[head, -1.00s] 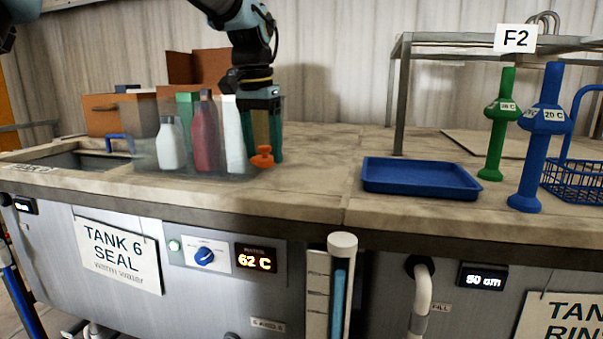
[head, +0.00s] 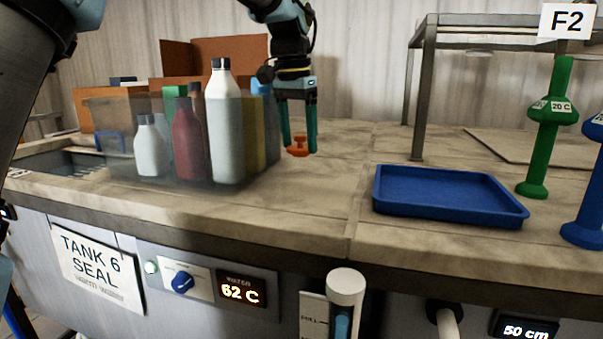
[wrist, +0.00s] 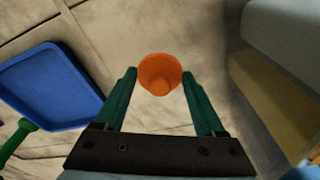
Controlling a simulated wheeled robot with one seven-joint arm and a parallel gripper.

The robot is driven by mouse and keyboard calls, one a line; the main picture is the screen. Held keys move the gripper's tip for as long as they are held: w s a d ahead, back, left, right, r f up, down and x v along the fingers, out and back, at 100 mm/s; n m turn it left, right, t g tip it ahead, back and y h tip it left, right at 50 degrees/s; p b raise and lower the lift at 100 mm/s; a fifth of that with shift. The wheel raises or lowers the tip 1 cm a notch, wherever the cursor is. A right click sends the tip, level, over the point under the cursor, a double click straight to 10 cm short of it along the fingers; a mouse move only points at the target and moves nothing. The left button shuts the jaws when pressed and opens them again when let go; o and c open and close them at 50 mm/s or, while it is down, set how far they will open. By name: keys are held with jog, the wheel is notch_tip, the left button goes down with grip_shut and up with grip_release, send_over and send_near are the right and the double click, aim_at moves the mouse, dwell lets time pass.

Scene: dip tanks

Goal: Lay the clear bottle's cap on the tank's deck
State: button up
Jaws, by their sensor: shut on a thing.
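The orange cap (head: 299,147) is held between the two green fingertips of my gripper (head: 299,138), which points down over the tank's deck (head: 320,185), right of the bottles. In the wrist view the cap (wrist: 160,74) sits between the fingertips (wrist: 160,78), with deck behind it. I cannot tell whether the cap touches the deck or hangs just above it. I cannot pick out the clear bottle with certainty among the bottles in the see-through bin (head: 200,186).
Bottles in the bin include a tall pale one with a black cap (head: 224,125), a red one (head: 187,142) and a small white one (head: 151,150). A blue tray (head: 450,195) lies right, near a metal stand (head: 420,100) and a green float (head: 545,125). The deck between bin and tray is clear.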

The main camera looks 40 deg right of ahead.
aim_at(296, 141)
jog(key=shift+f+p, duration=0.5)
jog(key=shift+f, duration=3.1)
jog(key=shift+f, duration=0.15)
jog(key=o, duration=1.3)
jog(key=r, duration=0.4)
jog(key=a+r+b, duration=0.1)
jog(key=r, duration=0.7)
jog(key=shift+s+a+r, duration=0.15)
jog(key=shift+a, duration=0.1)
